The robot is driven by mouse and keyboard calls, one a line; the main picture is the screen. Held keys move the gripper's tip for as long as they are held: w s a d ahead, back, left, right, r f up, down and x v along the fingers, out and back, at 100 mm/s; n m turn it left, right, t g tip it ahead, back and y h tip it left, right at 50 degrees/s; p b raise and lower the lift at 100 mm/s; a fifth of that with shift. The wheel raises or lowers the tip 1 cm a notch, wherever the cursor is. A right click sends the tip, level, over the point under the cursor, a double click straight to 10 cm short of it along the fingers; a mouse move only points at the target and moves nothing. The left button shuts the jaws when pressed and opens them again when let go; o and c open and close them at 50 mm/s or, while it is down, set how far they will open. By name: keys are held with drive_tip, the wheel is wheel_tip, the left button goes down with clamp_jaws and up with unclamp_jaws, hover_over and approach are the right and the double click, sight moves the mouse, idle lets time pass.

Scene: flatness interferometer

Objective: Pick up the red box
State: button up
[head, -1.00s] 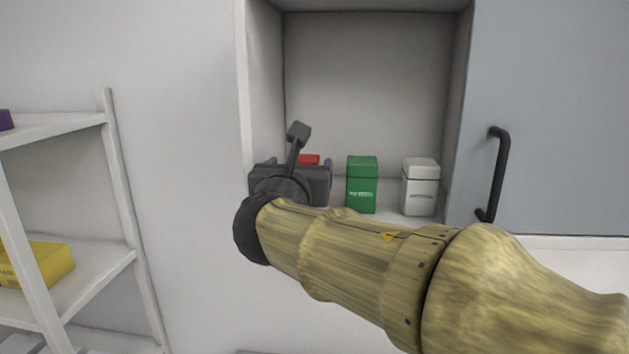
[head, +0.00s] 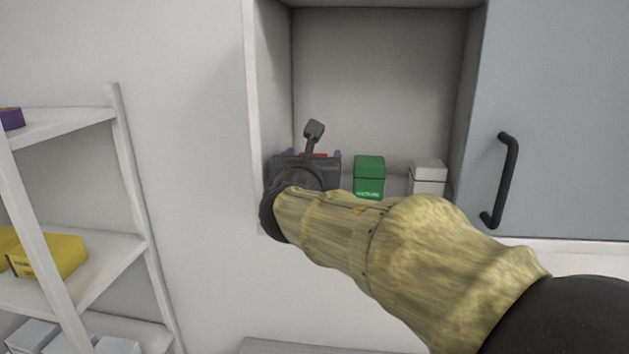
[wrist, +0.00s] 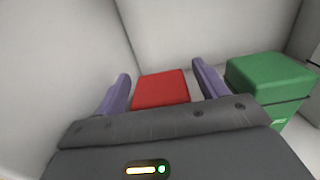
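The red box (wrist: 161,88) stands in the open cupboard compartment, near its left wall. In the wrist view its top lies between the two purple-grey fingers of my gripper (wrist: 160,92), with a gap visible at the right finger and a narrower one at the left. My gripper is open around the box. In the head view my gripper's dark body hides most of the red box (head: 318,155); only a thin red strip shows above it. The lower part of the box is hidden in both views.
A green box (head: 369,177) stands just right of my gripper, with a white box (head: 428,177) beyond it. A grey cupboard door with a black handle (head: 504,180) is at the right. A white shelf rack (head: 132,180) holding yellow boxes (head: 50,256) is at the left.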

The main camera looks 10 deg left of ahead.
drive_tip(key=shift+s+d, duration=0.1)
drive_tip(key=shift+d, duration=0.1)
drive_tip(key=c, duration=0.7)
drive_tip(key=shift+s+a+r, duration=0.1)
drive_tip(key=shift+s, duration=0.05)
drive_tip(key=shift+c, duration=1.4)
drive_tip(key=shift+s+a, duration=0.1)
drive_tip(key=shift+a, duration=0.2)
drive_tip(key=shift+s+d+r+b, duration=0.15)
drive_tip(key=shift+b, duration=0.25)
drive_tip(key=r, duration=0.7)
drive_tip(key=shift+w+d, duration=0.1)
drive_tip(key=shift+w, duration=0.1)
drive_tip(key=s+b, duration=0.7)
drive_tip(key=s, duration=1.3)
drive_tip(key=shift+d+f+b, duration=0.15)
drive_tip(key=shift+b, duration=0.25)
drive_tip(key=shift+w+d, duration=0.1)
drive_tip(key=shift+w, duration=0.2)
